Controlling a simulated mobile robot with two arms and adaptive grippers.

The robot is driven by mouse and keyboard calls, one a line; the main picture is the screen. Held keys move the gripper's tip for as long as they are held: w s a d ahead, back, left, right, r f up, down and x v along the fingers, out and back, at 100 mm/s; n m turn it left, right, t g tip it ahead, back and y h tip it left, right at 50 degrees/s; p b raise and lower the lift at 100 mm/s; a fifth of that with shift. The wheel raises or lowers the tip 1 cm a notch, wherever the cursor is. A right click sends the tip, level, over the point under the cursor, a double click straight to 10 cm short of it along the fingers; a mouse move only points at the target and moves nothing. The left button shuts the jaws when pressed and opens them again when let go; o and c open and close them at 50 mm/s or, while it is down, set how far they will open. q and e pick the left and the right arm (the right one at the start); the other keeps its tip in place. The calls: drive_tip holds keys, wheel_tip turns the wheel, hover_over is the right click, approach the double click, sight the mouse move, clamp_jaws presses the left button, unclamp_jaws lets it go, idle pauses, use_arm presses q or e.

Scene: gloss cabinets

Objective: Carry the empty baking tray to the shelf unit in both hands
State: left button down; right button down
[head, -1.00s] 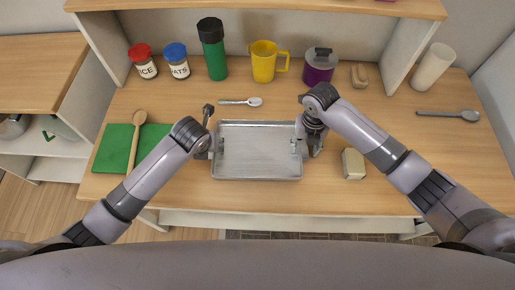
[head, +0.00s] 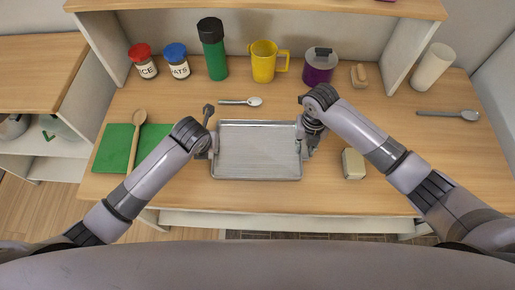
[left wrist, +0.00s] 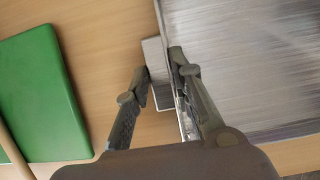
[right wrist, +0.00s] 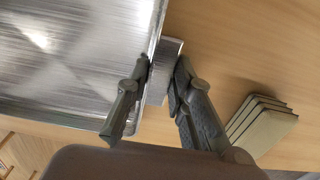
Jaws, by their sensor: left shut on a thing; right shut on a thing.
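The empty metal baking tray (head: 256,155) lies on the wooden counter between my two arms. My left gripper (head: 212,148) is shut on the tray's left side; in the left wrist view its fingers (left wrist: 160,75) sit either side of the tray's edge and end tab. My right gripper (head: 304,144) is shut on the tray's right side; in the right wrist view its fingers (right wrist: 158,82) straddle the rim and tab there. The tray looks level; I cannot tell any gap under it. A low white shelf unit (head: 50,165) with a wooden top stands at the left.
A green board (head: 113,150) with a wooden spoon (head: 134,140) lies left of the tray. A small block-shaped item (head: 353,164) is close on the right, a spoon (head: 241,101) just behind. Jars, a green bottle (head: 213,52), yellow mug (head: 264,62) and purple pot (head: 319,66) line the back.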

use_arm(q)
drive_tip(key=shift+r, duration=0.1)
use_arm(e)
drive_tip(key=shift+r, duration=0.1)
idle(0.3)
